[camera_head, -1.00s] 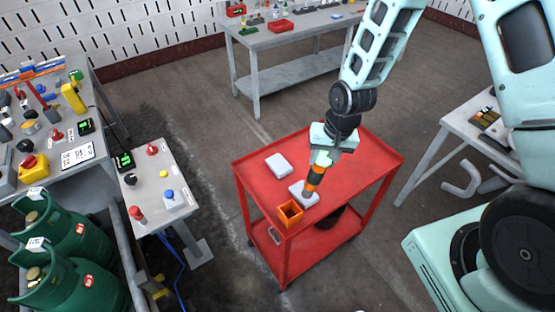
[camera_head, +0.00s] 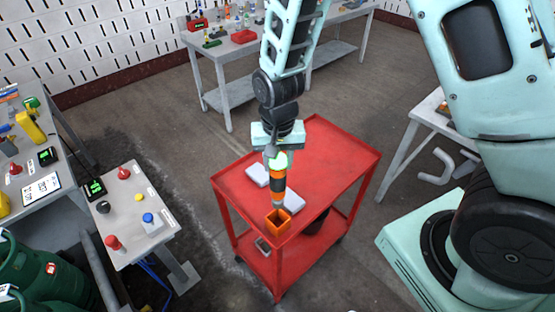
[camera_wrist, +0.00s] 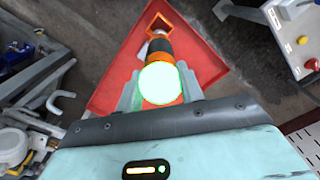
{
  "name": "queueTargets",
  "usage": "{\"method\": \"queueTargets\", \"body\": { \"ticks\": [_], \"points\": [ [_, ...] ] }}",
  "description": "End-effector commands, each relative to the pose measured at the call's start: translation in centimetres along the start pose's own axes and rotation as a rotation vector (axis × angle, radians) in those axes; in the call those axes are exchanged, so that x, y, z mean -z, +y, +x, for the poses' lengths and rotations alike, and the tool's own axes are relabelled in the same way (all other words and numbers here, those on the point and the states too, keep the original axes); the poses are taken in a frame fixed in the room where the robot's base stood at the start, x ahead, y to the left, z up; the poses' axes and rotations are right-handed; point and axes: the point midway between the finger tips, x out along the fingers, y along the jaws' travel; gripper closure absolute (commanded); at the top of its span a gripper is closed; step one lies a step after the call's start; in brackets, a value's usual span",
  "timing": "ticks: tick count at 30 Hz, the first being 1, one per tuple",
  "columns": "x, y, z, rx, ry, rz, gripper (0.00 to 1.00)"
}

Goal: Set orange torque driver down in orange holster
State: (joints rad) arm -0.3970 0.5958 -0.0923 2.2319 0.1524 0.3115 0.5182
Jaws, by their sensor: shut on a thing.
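The orange torque driver (camera_head: 277,184) has a black band and a grey tip and hangs roughly upright. My gripper (camera_head: 277,156) is shut on its upper end. In the wrist view the driver (camera_wrist: 160,70) sits between my gripper's fingers (camera_wrist: 160,92), its round glowing top facing the camera. The orange holster (camera_head: 277,222) is an open square box at the near corner of the red cart top. The driver's tip is at or just above the holster's opening; I cannot tell if it is inside. The holster also shows in the wrist view (camera_wrist: 160,20), beyond the tip.
The red cart (camera_head: 330,160) holds two pale blocks, one left of the driver (camera_head: 258,174) and one right (camera_head: 293,201). A small grey button table (camera_head: 135,215) stands left. The cart's right side is bare.

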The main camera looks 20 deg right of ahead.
Motion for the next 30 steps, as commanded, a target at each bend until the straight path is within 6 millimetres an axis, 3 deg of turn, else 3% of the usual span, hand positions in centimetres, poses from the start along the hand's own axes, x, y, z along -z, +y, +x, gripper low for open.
{"method": "queueTargets", "body": {
  "ticks": [3,19,30],
  "points": [
    [0.0,0.0,-0.8,0.002,0.005,0.000,1.00],
    [0.0,0.0,4.3,0.002,0.005,0.000,1.00],
    [0.0,0.0,4.5,0.002,0.005,0.000,1.00]
  ]
}}
